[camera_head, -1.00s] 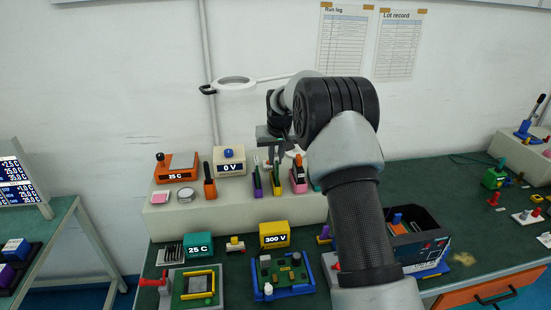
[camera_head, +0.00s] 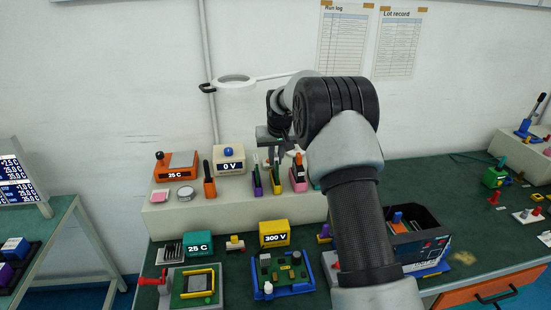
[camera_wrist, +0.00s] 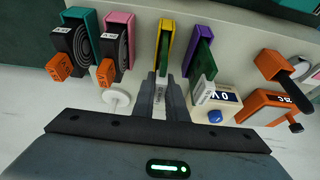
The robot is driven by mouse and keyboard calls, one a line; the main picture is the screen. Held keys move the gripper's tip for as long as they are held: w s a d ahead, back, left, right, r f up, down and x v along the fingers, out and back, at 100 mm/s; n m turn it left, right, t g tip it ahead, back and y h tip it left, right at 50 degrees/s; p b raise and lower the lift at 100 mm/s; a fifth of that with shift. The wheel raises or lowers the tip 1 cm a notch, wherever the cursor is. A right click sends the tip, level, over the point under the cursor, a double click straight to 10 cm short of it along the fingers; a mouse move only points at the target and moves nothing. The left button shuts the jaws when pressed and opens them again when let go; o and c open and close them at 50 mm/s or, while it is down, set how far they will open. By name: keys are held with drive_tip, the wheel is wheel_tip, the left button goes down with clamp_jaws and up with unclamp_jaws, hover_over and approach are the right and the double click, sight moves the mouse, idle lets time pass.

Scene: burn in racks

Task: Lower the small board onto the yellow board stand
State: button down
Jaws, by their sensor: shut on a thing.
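My gripper (camera_wrist: 160,92) is shut on the pale end of the small board (camera_wrist: 163,62), which shows as a narrow green strip pointing away from the fingers. The yellow board stand (camera_wrist: 166,36) lies in line with the fingertips, and the green strip overlaps it. I cannot tell whether the board touches the bottom of the stand. In the head view the yellow stand (camera_head: 257,181) is on the pale shelf, below my wrist. My fingertips are hard to make out there.
A purple stand (camera_wrist: 207,50) with another green board is close beside the yellow one. Pink (camera_wrist: 119,24) and teal (camera_wrist: 80,18) stands holding dark coiled items with orange tags are on the other side.

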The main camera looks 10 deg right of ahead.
drive_tip(key=shift+f, duration=0.2)
idle(0.4)
drive_tip(key=c, duration=1.7)
unclamp_jaws()
drive_tip(key=b+v, duration=0.1)
drive_tip(key=v, duration=1.6)
drive_tip(key=s+r, duration=0.7)
drive_tip(key=s, duration=0.4)
drive_tip(key=shift+t, duration=0.6)
drive_tip(key=s+f, duration=0.1)
drive_tip(key=s, duration=0.8)
drive_tip(key=s+f+p, duration=0.1)
drive_tip(key=s, duration=0.9)
drive_tip(key=s+f+p, duration=0.1)
drive_tip(key=s+f, duration=0.1)
drive_tip(key=s, duration=0.8)
drive_tip(key=shift+s, duration=0.2)
